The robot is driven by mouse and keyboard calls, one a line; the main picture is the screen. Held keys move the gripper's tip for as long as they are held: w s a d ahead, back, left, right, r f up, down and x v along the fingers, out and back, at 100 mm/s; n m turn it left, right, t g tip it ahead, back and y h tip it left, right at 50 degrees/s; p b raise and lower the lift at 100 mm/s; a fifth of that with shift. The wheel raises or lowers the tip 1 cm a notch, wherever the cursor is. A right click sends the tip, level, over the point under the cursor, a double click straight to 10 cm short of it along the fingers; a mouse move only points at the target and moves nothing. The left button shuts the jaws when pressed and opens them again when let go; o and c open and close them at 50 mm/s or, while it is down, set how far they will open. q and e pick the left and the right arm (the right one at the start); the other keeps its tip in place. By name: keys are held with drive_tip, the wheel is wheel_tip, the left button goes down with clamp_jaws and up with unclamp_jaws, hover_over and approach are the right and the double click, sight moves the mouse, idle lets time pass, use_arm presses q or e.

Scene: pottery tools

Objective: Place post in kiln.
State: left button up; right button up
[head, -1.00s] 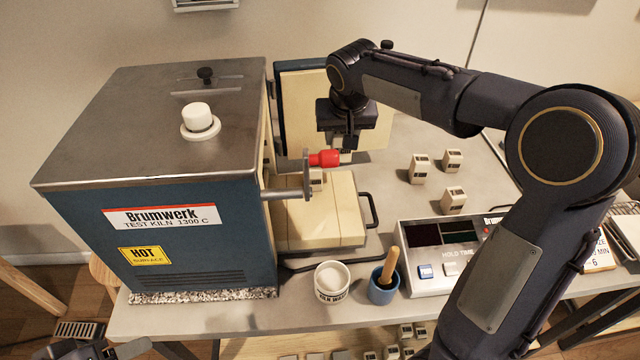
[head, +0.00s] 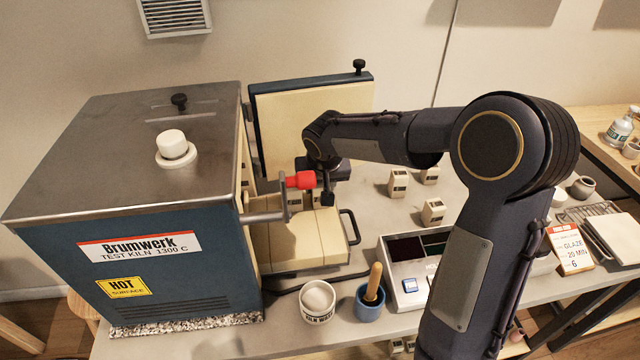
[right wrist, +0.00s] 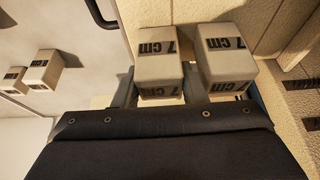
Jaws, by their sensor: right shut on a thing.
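The blue kiln (head: 140,270) stands at the left with its front open. Its open door (head: 320,125) stands upright behind my right arm. In the right wrist view, two pale posts marked 7 cm stand side by side: the left post (right wrist: 160,68) and the right post (right wrist: 228,62). My right gripper (head: 326,196) is down at the cream block in front of the kiln opening. It is shut on a post, which looks to be the left one; the fingers are partly hidden. My left gripper is out of view.
Three loose posts (head: 433,211) stand on the table. A white cup (head: 318,303), a blue pot (head: 369,304) and a control box (head: 410,282) line the front.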

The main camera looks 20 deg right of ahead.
drive_tip(key=o, duration=0.8)
drive_tip(key=shift+s+r, duration=0.1)
drive_tip(key=shift+r, duration=0.45)
drive_tip(key=v, duration=1.1)
